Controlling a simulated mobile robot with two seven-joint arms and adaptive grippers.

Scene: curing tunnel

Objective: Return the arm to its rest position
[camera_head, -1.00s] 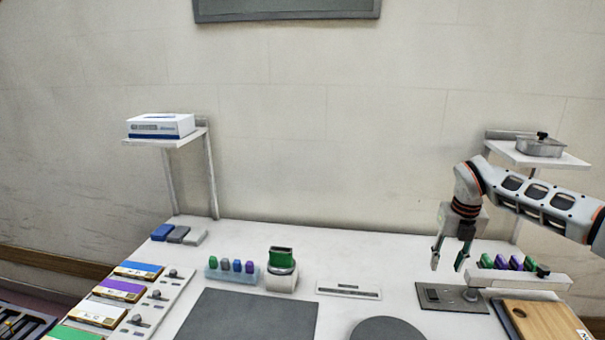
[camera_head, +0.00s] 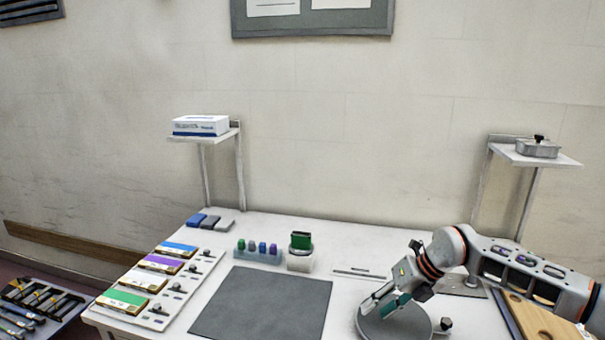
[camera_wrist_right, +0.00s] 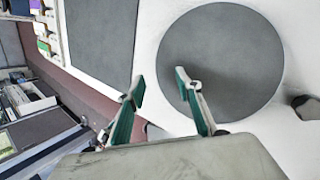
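My right gripper (camera_head: 383,301) hangs over the round grey disc (camera_head: 408,325) at the front right of the white table, with its arm coming in from the right. In the right wrist view my right gripper (camera_wrist_right: 160,82) is open, with a clear gap between its two green-padded fingers and nothing held. One finger overlaps the round disc (camera_wrist_right: 225,60) there; I cannot tell the exact height above it. My left gripper and left arm do not show in either view.
A dark square mat (camera_head: 262,306) lies left of the disc. A small block rack (camera_head: 258,254) and a holder with a green block (camera_head: 301,241) stand behind it. A wooden board (camera_head: 540,320) lies at the right. Shelves carry a white box (camera_head: 201,125) and a metal container (camera_head: 538,149).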

